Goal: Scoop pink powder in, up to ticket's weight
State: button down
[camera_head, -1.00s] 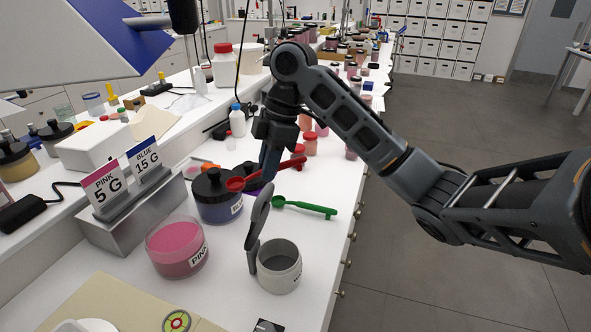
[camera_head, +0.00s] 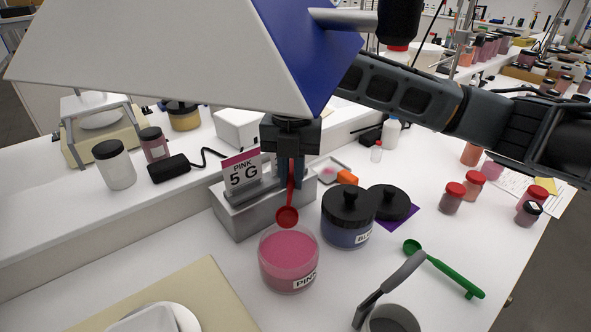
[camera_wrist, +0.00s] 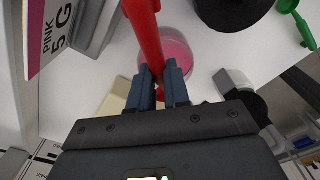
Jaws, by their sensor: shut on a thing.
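My gripper (camera_head: 290,172) is shut on the red scoop (camera_head: 287,215), which hangs with its bowl down just above the open pink jar (camera_head: 290,278). The jar holds pink powder and carries a label starting "PINK". I cannot tell whether the bowl holds powder. In the wrist view, my fingers (camera_wrist: 164,84) grip the red handle (camera_wrist: 147,38), and the pink jar (camera_wrist: 183,52) shows behind it. The ticket "PINK 5 G" (camera_head: 241,172) stands in a grey metal holder (camera_head: 238,219) behind the jar. A white dish (camera_head: 172,316) is cut off at the bottom left.
The blue jar (camera_head: 348,230), black-lidded, stands right of the pink jar. A green scoop (camera_head: 448,274) lies at the right. A grey cup (camera_head: 392,320) with an upright grey lever is at the bottom edge. Small red-capped jars stand farther right.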

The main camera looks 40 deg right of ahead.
aim_at(291, 190)
jog(key=f+t+h+b, duration=0.1)
jog(key=b, duration=0.1)
jog(key=s+a+f+t+h+b, duration=0.1)
jog(key=f+b, duration=0.1)
jog(key=shift+s+a+b, duration=0.15)
jog(key=shift+s+b, duration=0.05)
jog(key=shift+b, duration=0.1)
notch_tip(291, 190, down, 6)
jog(key=s+a+b, duration=0.1)
jog(key=b, duration=0.2)
jog(key=shift+s+a, duration=0.15)
jog(key=shift+a, duration=0.05)
dwell(0.7)
jog(key=shift+r, duration=0.1)
dwell(0.7)
